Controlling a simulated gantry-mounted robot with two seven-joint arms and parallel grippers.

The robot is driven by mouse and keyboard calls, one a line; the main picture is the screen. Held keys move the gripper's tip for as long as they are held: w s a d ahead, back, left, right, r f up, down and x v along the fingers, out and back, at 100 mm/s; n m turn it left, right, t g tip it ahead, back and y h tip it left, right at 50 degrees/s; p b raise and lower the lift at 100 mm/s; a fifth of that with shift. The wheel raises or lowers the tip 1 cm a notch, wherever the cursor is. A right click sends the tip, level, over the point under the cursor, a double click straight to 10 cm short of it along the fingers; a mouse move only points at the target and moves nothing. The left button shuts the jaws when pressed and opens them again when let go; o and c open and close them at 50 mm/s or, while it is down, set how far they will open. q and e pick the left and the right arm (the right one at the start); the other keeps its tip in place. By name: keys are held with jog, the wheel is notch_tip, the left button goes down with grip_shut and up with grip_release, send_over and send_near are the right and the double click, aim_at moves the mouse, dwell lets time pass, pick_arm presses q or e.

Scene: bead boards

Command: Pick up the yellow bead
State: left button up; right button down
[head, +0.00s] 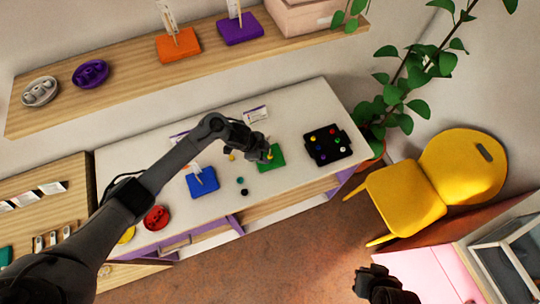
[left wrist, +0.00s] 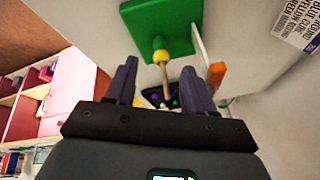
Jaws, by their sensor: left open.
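A green board (head: 277,163) lies on the white table top. In the left wrist view the green board (left wrist: 150,15) carries a thin wooden peg (left wrist: 164,76) with a yellow bead (left wrist: 160,56) around it near the board. My left gripper (left wrist: 159,68) is open and empty, its fingers on either side of the peg and short of the bead. In the head view my left gripper (head: 264,150) hangs over the green board and partly hides it. Another small yellow bead (head: 232,157) appears left of the board. My right gripper (head: 374,280) is at the bottom right, away from the table; its jaws are unclear.
A black tray (head: 345,138) with several coloured beads stands right of the green board. A red dish (head: 156,217) is near the front edge. An orange piece (left wrist: 217,72) shows beside the left fingers.

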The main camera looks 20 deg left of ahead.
aim_at(269, 155)
pick_arm(q)
jog(key=shift+x, duration=1.55)
jog(key=shift+w, duration=0.1)
jog(key=shift+c, duration=0.4)
grip_shut()
